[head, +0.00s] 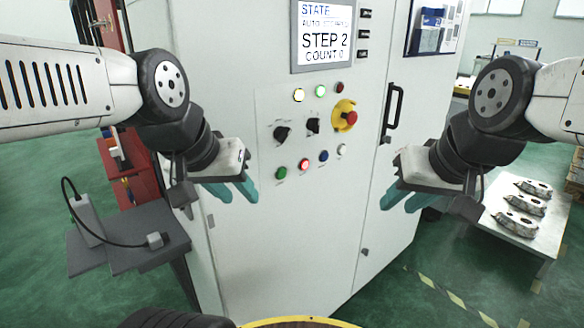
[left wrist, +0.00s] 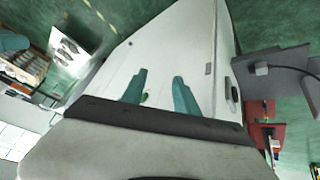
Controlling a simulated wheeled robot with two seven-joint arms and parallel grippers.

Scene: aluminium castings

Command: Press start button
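The white machine cabinet (head: 290,240) stands in front of me with a control panel. Its lower row has a green button (head: 282,175), a red button (head: 304,164), a blue one (head: 323,156) and a white one (head: 342,150). The labels are too small to read, so I cannot tell which is marked start. My left gripper (head: 234,191) is open and empty, left of the green button. In the left wrist view a small green spot (left wrist: 145,97) shows between its spread fingers. My right gripper (head: 404,197) is open and empty, right of the buttons.
A screen (head: 322,33) reads "STEP 2". Above the buttons are two black knobs, lamps and a red emergency stop (head: 346,117) on yellow. A door handle (head: 392,110) sticks out at right. A grey shelf (head: 140,240) stands at left; a table (head: 500,225) with castings stands right.

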